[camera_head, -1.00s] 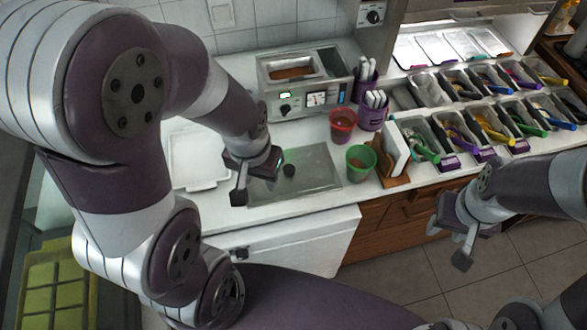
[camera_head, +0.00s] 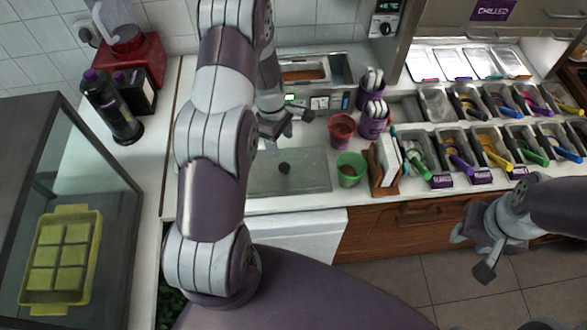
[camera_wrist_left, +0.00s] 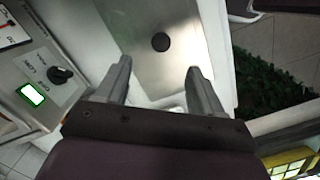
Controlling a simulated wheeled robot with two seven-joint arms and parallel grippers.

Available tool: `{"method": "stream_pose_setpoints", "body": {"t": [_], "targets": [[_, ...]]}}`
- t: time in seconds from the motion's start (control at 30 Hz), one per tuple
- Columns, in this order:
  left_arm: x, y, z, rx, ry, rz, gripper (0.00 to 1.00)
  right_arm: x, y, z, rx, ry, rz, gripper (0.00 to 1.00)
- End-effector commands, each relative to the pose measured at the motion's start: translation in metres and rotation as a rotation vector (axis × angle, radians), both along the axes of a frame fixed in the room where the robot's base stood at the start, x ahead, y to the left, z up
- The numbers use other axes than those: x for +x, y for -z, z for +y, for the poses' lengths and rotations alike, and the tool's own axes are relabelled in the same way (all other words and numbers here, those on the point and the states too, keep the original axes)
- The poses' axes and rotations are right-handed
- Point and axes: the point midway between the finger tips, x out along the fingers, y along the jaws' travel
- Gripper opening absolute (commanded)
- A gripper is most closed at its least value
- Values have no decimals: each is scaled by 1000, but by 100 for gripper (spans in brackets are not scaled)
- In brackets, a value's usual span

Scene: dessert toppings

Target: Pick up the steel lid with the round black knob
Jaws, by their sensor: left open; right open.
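The steel lid (camera_head: 305,180) is a flat rectangular sheet lying on the white counter, with a round black knob (camera_head: 284,169) in its middle. In the left wrist view the lid (camera_wrist_left: 170,75) lies beyond my fingertips, with the knob (camera_wrist_left: 160,42) ahead of the gap between them. My left gripper (camera_head: 290,122) is open and empty, above the counter behind the knob, near the steel warmer. Its two fingers also show spread in the left wrist view (camera_wrist_left: 157,75). My right gripper (camera_head: 470,252) is open and empty in front of the counter, far right of the lid.
A steel warmer (camera_head: 340,68) with a dial stands behind the lid. A red cup (camera_head: 341,127) and a green cup (camera_head: 350,170) stand right of it, beside a wooden holder (camera_head: 384,182). Topping bins (camera_head: 485,150) fill the right. A glass case (camera_head: 30,130) stands left.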

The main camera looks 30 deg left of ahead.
Motion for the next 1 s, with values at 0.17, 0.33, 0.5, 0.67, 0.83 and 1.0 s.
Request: {"method": "stream_pose_setpoints", "body": {"t": [0.17,0.33,0.5,0.67,0.83,1.0], "targets": [[-3,39,-5,-1,-1,7,67,0,-12,0,0,0,-1,43],[-2,63,-8,0,1,4,67,0,-15,0,0,0,-1,43],[-3,87,-11,0,2,6,67,0,-30,0,0,0,-1,43],[-4,112,-14,0,2,4,67,0,-33,0,0,0,-1,43],[-3,116,-14,1,3,2,67,0,-32,0,0,0,-1,43],[-3,116,-14,1,3,2,32,0,-32,0,0,0,-1,43]]}}
